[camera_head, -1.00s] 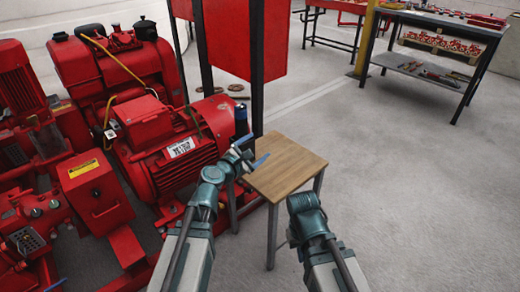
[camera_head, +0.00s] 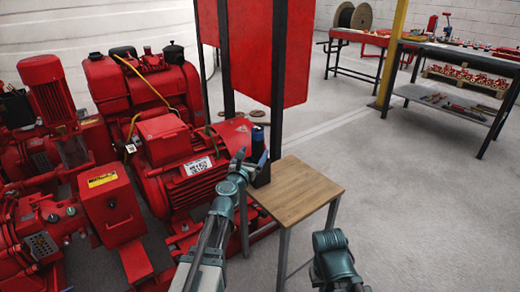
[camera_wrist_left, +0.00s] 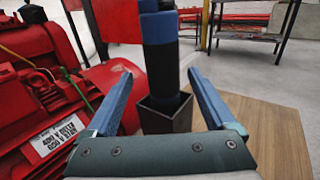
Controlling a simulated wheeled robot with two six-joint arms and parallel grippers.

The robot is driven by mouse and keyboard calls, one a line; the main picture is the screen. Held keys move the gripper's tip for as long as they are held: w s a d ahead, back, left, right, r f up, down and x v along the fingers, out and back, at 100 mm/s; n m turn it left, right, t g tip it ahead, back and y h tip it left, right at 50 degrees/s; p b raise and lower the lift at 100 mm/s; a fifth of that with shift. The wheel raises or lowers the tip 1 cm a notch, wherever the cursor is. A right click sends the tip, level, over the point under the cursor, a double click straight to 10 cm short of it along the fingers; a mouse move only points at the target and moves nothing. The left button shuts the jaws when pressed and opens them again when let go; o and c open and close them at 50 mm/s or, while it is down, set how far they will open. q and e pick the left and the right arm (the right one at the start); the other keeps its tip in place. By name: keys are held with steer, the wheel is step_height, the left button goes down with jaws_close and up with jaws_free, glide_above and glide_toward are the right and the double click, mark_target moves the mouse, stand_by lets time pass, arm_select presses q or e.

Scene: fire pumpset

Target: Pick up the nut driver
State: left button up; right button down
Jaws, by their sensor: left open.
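The nut driver stands upright in a dark square holder (camera_wrist_left: 166,118) on a small wooden table; its blue and black handle (camera_wrist_left: 160,50) fills the middle of the left wrist view. In the head view, the handle (camera_head: 257,143) rises at the table's far left corner, with the holder (camera_head: 263,173) below it. My left gripper (camera_wrist_left: 160,75) is open, its blue fingers on either side of the handle in the wrist view, with visible gaps. In the head view, my left gripper (camera_head: 252,166) is close beside the holder. The driver's lower end is hidden inside it.
The small wooden table (camera_head: 302,197) is otherwise bare. A red motor and pumpset (camera_head: 190,165) stands close on the left. A red panel on dark posts (camera_head: 280,60) rises behind the table. Workbenches (camera_head: 460,55) stand at the back right. Open floor lies to the right.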

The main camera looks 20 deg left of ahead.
arm_select(q)
steer(key=shift+w+d, duration=0.2)
steer(key=shift+w, duration=1.65)
steer(key=shift+w+d, duration=0.2)
steer(key=shift+w, duration=1.6)
steer(key=shift+c, duration=0.3)
jaws_close()
